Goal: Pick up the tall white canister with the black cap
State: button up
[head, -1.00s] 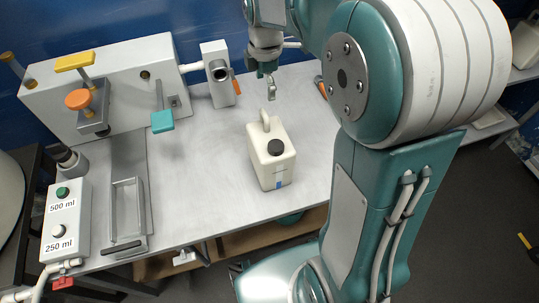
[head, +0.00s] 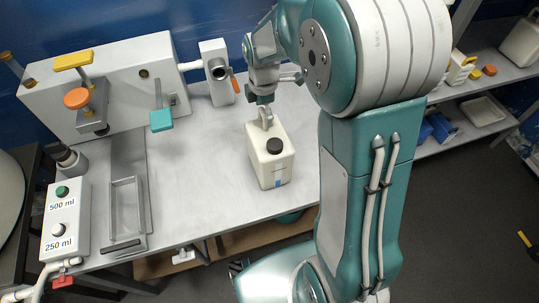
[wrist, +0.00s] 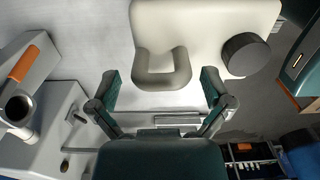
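The tall white canister (head: 268,160) with its black cap (head: 274,146) stands upright on the grey table. Its looped handle (head: 265,119) is at the back end of its top. In the wrist view the canister (wrist: 205,22), the cap (wrist: 245,54) and the handle (wrist: 162,78) show close up. My gripper (wrist: 160,88) is open, with one finger on each side of the handle and gaps between. In the head view my gripper (head: 264,103) is at the back of the canister, just by the handle. Whether anything touches is hard to tell.
A grey machine (head: 105,85) with orange and teal levers stands at the back left. A small grey post with a nozzle (head: 217,72) stands behind the canister. A button box (head: 66,220) is at the front left. The table around the canister is clear.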

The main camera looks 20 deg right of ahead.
jog(key=shift+a, duration=0.2)
jog(key=c, duration=1)
jog(key=shift+o, duration=0.2)
